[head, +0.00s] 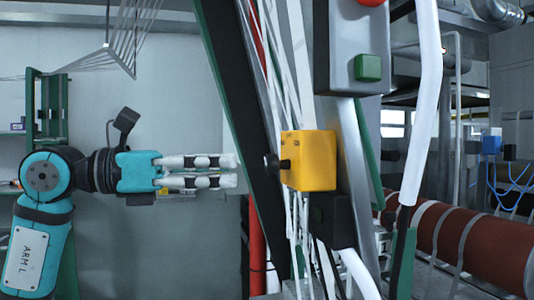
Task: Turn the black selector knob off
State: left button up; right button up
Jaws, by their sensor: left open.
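The black selector knob (271,163) sticks out from the left face of a yellow box (310,161) in the middle of the head view. My left gripper (236,171) comes in from the left with its two pale fingers level and pointing right at the knob. The fingers are open with a narrow gap between them. In the picture their tips end just left of the knob, apart from it. The knob's turn position is too small to tell. My right gripper is not in view.
A grey control box (350,45) with a green button (367,67) hangs above the yellow box. White webbing strands (290,240) and a dark green slanted beam (245,130) run beside it. A white hose (425,110) and dark red roller (460,238) are at right.

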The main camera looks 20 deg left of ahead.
aim_at(267, 167)
pick_arm(q)
jog(key=p+x, duration=0.2)
jog(key=x, duration=0.4)
jog(key=shift+d+r, duration=0.15)
jog(key=shift+d, duration=0.05)
jog(key=shift+w+d, duration=0.45)
jog(key=shift+d, duration=0.1)
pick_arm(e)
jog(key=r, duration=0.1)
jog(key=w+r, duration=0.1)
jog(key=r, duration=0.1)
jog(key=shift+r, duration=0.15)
pick_arm(q)
jog(key=shift+c, duration=0.4)
